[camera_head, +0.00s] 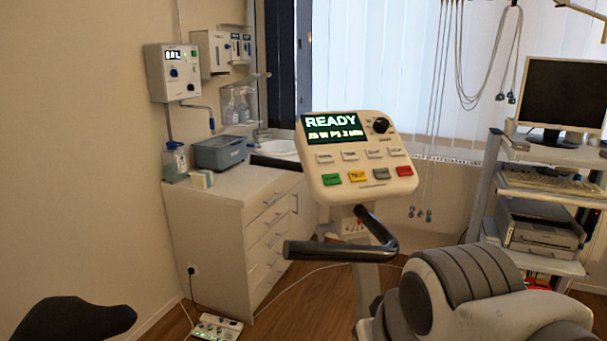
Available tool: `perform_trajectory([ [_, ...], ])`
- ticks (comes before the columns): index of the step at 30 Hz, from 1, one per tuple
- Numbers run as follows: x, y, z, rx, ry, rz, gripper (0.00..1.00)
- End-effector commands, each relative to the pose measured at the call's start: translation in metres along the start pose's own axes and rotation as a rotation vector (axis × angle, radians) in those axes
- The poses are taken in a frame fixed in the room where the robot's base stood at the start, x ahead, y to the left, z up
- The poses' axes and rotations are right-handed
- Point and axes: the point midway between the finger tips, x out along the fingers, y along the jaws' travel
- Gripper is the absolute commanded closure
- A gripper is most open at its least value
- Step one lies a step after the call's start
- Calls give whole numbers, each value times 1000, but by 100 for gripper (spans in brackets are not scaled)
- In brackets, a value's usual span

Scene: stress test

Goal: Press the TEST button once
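The control panel (365,196) is a tilted cream console on a post, near the middle of the view. Its lower row has a yellow button (358,177) whose small blurred label looks like TEST. It sits between a green button (331,179) on the left and a grey button (381,173) on the right. A red button (404,171) is at the right end. No gripper fingers show in this view, and nothing covers the panel's face.
A black knob (381,125) and a row of pale keys are on the panel. Black handlebars (345,251) stick out below it. A black saddle (75,318) is at lower left. A white cabinet (212,225) stands behind, left. A monitor cart (486,195) stands right.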

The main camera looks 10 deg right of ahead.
Motion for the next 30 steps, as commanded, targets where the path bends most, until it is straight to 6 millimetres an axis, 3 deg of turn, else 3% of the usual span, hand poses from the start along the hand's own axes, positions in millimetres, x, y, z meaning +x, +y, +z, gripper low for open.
perform_trajectory([
  [1, 0, 0, 0, 0, 0, 0, 68],
  [6, 0, 0, 0, 0, 0, 0, 98],
  [7, 0, 0, 0, 0, 0, 0, 100],
  [30, 0, 0, 0, 0, 0, 0, 100],
])
